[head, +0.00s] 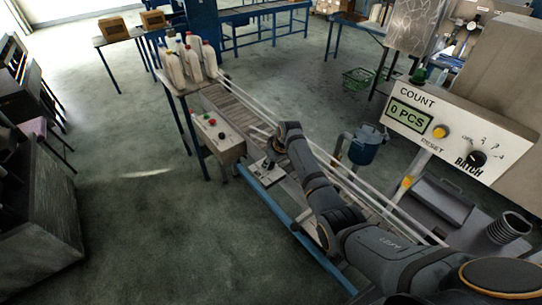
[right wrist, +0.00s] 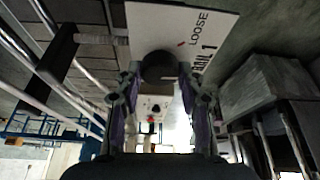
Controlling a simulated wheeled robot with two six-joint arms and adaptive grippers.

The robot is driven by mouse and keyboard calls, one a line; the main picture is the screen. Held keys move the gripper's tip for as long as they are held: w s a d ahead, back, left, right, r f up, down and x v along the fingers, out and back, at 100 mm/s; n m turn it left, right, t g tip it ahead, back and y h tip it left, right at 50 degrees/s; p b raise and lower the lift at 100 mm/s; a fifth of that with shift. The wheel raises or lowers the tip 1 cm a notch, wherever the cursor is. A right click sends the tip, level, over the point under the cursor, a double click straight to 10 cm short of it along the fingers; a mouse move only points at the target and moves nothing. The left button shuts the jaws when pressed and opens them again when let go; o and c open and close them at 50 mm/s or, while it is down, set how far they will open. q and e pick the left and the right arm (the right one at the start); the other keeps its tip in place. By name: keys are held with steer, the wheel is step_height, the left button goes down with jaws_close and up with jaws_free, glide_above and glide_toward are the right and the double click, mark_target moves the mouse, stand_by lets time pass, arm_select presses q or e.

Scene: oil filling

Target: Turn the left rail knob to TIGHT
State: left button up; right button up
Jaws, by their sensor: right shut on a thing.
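In the right wrist view a dark round knob (right wrist: 160,66) sits on a white panel (right wrist: 150,22) marked "LOOSE" and, partly covered, "RAIL 1". A short red mark lies beside "LOOSE". The fingers of my right gripper (right wrist: 160,82) stand on both sides of the knob and are shut on it. No "TIGHT" label shows. In the head view my right arm reaches down to the small white panel (head: 259,180) at the conveyor's side; the gripper there (head: 268,163) is small and dark, and the knob is hidden. My left gripper is not in view.
Guide rails (head: 262,112) run along the conveyor (head: 228,104), with several white bottles (head: 174,70) at its far end. A control box (head: 218,135) with buttons stands close beside the knob panel. A count panel (head: 455,130) is at right.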

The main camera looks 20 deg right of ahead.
steer(key=shift+a+r+m+h+p, duration=0.1)
steer(key=shift+r+m+h+p, duration=0.15)
steer(key=shift+m+p, duration=0.55)
steer(key=shift+f+m+t+h, duration=0.15)
steer(key=shift+m+t+h, duration=0.25)
steer(key=shift+m, duration=0.7)
steer(key=m+h, duration=0.1)
steer(key=m, duration=0.1)
steer(key=shift+a+m, duration=0.1)
steer(key=shift+m, duration=0.2)
steer(key=shift+m+g+h, duration=0.3)
steer(key=shift+m+h, duration=0.35)
steer(key=shift+m, duration=1.05)
steer(key=shift+f, duration=0.1)
steer(key=o, duration=1.2)
steer(key=shift+c, duration=0.2)
